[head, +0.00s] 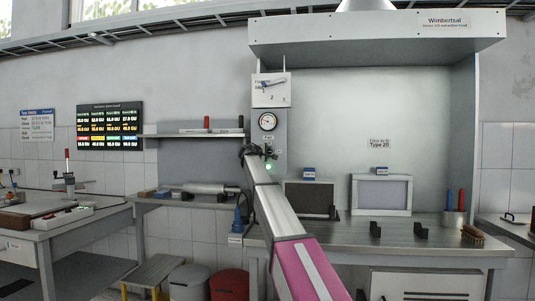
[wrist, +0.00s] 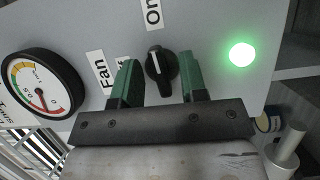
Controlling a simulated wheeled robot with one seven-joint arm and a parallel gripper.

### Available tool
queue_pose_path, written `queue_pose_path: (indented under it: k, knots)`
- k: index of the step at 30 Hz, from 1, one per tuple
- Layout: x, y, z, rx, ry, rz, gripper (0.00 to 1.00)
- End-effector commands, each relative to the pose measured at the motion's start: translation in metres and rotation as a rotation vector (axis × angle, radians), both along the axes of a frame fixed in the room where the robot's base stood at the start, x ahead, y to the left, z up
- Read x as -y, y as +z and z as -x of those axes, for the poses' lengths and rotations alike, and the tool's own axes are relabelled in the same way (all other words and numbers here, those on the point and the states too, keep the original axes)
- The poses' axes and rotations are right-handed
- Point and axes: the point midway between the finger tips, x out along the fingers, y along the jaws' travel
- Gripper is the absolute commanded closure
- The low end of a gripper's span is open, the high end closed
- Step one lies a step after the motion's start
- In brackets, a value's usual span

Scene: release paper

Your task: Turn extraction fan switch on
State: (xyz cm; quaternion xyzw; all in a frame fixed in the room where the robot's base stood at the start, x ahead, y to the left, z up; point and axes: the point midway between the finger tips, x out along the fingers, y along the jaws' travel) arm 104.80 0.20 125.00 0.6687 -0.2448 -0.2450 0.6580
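The fan switch is a black rotary knob (wrist: 160,65) on a grey panel. Its white mark points up in the wrist view, toward the "On" label (wrist: 153,13). The "Off" label (wrist: 123,63) is partly hidden behind the left green finger. A green light (wrist: 241,54) beside the knob is lit; it also shows in the head view (head: 268,167). My gripper (wrist: 159,83) is open, one green finger on each side of the knob, with visible gaps. In the head view my gripper (head: 257,151) is at the panel, covering the knob.
A round gauge (wrist: 42,88) is left of the "Fan" label (wrist: 101,73) in the wrist view. In the head view, a shelf (head: 195,135) is left of the panel. Below is a bench (head: 400,238) with two screened boxes. The fume hood (head: 375,32) overhangs on the right.

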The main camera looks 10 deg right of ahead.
Motion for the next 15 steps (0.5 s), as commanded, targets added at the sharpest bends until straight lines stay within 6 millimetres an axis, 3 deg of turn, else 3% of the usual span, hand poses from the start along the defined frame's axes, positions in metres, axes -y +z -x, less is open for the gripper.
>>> queue_pose_path:
  k: [8, 15]
  knots:
    - [-0.018, -0.001, 0.023, 0.000, 0.001, 0.000, 0.61]
    - [-0.047, 0.000, 0.057, 0.001, 0.001, 0.001, 0.61]
